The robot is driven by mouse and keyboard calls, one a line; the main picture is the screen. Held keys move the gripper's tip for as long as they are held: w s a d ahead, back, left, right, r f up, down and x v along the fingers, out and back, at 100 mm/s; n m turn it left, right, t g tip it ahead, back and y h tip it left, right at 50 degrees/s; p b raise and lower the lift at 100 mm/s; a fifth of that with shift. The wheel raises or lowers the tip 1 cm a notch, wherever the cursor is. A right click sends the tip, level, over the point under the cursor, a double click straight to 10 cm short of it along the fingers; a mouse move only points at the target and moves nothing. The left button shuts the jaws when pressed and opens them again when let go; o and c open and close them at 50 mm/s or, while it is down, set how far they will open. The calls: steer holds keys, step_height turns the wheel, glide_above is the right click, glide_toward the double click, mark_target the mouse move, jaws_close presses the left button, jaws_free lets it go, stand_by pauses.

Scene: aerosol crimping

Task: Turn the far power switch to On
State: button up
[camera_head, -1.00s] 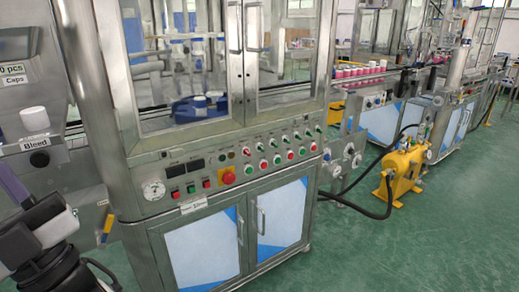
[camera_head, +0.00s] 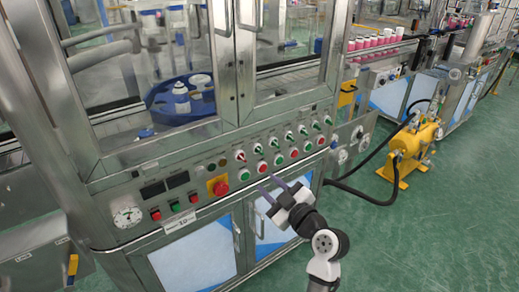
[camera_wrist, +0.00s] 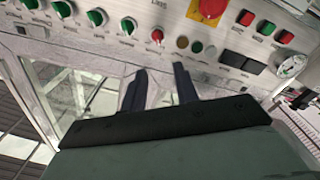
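The steel control panel (camera_head: 215,165) runs across the front of the machine. Its right half has an upper row of small rotary switches (camera_head: 288,136) and a lower row of green and red buttons (camera_head: 278,160). Labels are too small to read in the head view, so I cannot tell which is the far power switch. My gripper (camera_head: 269,188) is in front of the panel, below the button row, open and empty. In the wrist view its two dark fingers (camera_wrist: 160,88) stand apart, with several green knobs (camera_wrist: 128,26) beyond them; nothing touches the fingertips.
A red emergency button (camera_head: 219,187) on a yellow plate and a pressure gauge (camera_head: 128,215) are on the panel's left half. Cabinet doors (camera_head: 195,257) are below. A yellow tank (camera_head: 415,142) with a black hose stands right. Green floor (camera_head: 440,225) is clear at front right.

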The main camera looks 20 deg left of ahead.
mark_target(244, 160)
steer(key=p+x, duration=0.1)
steer(key=x, duration=0.2)
steer(key=p+x, duration=0.2)
steer(key=x, duration=0.2)
steer(key=p+x, duration=0.1)
steer(key=x, duration=0.3)
steer(key=shift+w+f, duration=0.15)
steer(key=shift+w, duration=0.35)
steer(key=shift+p+x, duration=0.35)
steer(key=shift+x, duration=0.45)
steer(key=shift+d+f, duration=0.1)
steer(key=shift+f, duration=0.05)
jaws_close()
